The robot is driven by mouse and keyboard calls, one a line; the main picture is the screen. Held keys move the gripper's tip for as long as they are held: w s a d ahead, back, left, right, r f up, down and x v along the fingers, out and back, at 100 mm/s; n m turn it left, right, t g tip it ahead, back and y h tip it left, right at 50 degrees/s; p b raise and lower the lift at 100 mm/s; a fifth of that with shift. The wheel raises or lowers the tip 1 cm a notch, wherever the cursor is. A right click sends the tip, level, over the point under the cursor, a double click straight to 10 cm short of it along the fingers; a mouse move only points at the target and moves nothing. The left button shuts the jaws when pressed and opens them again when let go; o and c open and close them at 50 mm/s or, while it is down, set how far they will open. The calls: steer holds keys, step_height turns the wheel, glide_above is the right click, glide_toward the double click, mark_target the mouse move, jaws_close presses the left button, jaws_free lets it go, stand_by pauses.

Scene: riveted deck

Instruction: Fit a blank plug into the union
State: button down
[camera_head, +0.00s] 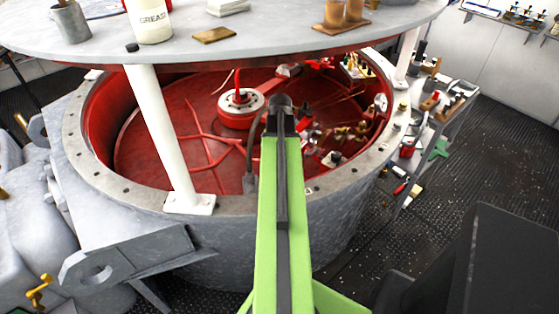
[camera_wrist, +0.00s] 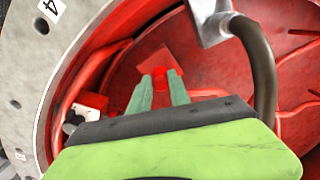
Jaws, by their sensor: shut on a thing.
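My gripper (camera_wrist: 159,84) shows in the wrist view with its two greenish fingers shut on a small red plug (camera_wrist: 160,75). The plug's red end shows between the fingertips, in front of the red floor of a round tub. In the head view my green arm reaches over the tub's near rim, and the fingers and plug are hidden behind the arm's end. Several brass fittings (camera_head: 345,134) sit at the right inside the tub. I cannot tell which part is the union.
The tub's grey bolted rim (camera_head: 110,188) surrounds the red interior (camera_head: 170,140). A white post (camera_head: 160,125) holds a round tabletop (camera_head: 290,45) above it. A grey block with a dark hose (camera_head: 250,183) is left of my arm; it also shows in the wrist view (camera_wrist: 209,22).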

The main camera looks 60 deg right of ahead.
steer(key=shift+f+b, duration=0.55)
steer(key=shift+f, duration=0.05)
stand_by(0.5)
steer(key=c, duration=1.1)
jaws_free()
steer(key=shift+r, duration=0.1)
step_height(320, 180, up, 12)
steer(key=p, duration=1.2)
